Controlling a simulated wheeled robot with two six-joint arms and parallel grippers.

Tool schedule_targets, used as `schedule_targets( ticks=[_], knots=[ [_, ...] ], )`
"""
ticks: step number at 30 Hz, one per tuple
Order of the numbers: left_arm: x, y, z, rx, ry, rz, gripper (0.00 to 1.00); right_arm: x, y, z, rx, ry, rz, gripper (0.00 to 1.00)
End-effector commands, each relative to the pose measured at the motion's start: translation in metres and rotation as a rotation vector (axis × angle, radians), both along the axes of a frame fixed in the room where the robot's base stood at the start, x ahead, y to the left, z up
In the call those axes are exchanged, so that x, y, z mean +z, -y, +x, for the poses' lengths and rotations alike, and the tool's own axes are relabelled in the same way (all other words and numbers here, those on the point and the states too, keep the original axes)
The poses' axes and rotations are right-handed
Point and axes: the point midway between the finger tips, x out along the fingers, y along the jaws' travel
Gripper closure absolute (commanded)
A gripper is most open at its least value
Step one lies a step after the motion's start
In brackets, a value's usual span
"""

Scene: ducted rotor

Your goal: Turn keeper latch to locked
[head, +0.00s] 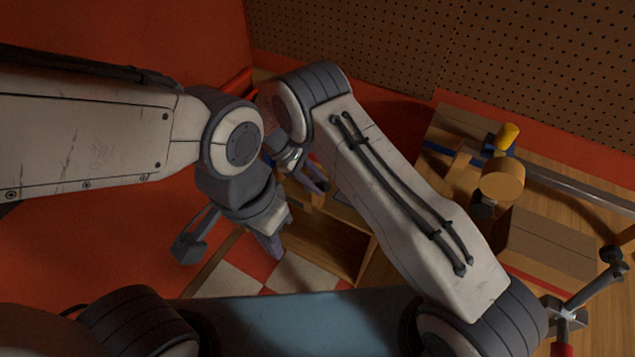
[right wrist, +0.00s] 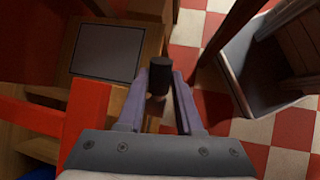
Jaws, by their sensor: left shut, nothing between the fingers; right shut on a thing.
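My right gripper (head: 317,181) reaches over the wooden cabinet in the head view, partly hidden behind my arms. In the right wrist view its two purple fingers (right wrist: 160,90) are shut on a dark, short cylindrical knob (right wrist: 160,70). The knob may be the keeper latch's handle; its base is hidden, so I cannot tell the latch's position. My left gripper (head: 270,243) points down, shut and empty, left of the right gripper. It is apart from the knob.
A wooden cabinet (head: 325,250) stands on a red and white checked floor (head: 305,273). A grey panel (right wrist: 106,51) lies on wood near the knob. A red bar (right wrist: 88,115) is close to my right gripper's left side. A wooden workbench (head: 560,215) is at right.

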Motion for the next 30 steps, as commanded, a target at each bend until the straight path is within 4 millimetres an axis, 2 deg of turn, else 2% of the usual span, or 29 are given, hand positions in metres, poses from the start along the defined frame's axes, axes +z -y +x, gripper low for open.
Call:
schedule_targets(
  ticks=[1,2,3,4,17,30],
  knots=[
    [0.0,0.0,0.0,0.0,0.0,0.0,1.0,0.0,-0.001,0.0,0.001,0.0,0.001,1.0],
    [0.0,0.0,0.0,0.0,0.0,0.0,1.0,0.0,-0.001,0.0,0.001,0.0,0.001,0.62],
    [0.0,0.0,0.0,0.0,0.0,0.0,1.0,0.0,-0.001,0.0,0.001,0.0,0.001,0.46],
    [0.0,0.0,0.0,0.0,0.0,0.0,1.0,0.0,-0.001,0.0,0.0,0.0,0.001,0.36],
    [-0.003,0.0,0.0,0.0,0.0,0.0,1.0,0.006,-0.005,0.002,0.001,0.003,0.002,0.36],
    [-0.017,0.0,0.0,0.0,0.0,0.0,1.0,0.069,-0.052,0.014,0.002,0.004,0.003,0.36]
  ],
)
